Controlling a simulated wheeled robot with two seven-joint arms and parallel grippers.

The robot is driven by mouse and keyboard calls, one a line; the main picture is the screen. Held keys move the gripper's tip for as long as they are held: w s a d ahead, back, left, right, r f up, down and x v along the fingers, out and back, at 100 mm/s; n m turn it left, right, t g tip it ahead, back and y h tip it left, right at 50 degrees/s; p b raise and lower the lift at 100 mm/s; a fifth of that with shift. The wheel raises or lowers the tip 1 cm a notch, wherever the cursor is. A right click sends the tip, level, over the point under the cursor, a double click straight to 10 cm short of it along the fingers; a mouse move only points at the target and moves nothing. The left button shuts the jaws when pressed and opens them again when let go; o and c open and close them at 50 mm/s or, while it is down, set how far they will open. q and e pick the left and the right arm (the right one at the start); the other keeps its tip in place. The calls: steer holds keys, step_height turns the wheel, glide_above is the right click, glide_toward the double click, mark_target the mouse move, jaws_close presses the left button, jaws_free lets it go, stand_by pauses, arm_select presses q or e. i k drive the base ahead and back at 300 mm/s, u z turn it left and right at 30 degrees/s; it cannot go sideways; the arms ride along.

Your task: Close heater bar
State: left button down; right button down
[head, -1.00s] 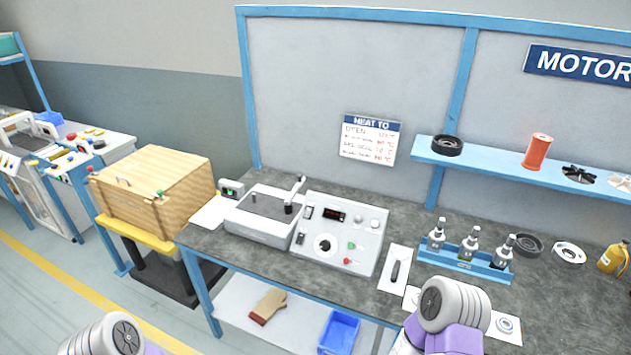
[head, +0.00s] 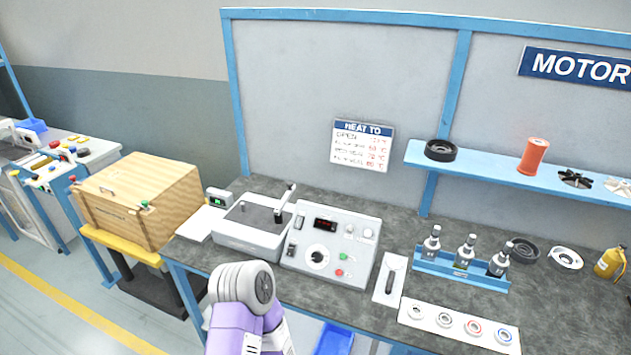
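The heater (head: 240,238) is a light grey box with a dark top plate, left of the middle of the bench. Its bar (head: 285,200) sits at the right side of that top, with a pale tip sticking up and a dark block lower down; its exact angle is hard to tell at this size. A grey joint and purple link of my arm, apparently the left, rise in front of the bench below the heater, apart from the bar. Neither gripper's fingers show in the head view.
A control box (head: 330,245) with knobs and a red display stands right of the heater. A small green-screen meter (head: 219,197) and wooden box (head: 145,197) are to its left. A blue bottle rack (head: 460,268) and ring mat (head: 460,325) are to the right.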

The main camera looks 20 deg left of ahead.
mark_target(285, 195)
steer(key=i, duration=0.15)
steer(key=u, duration=1.25)
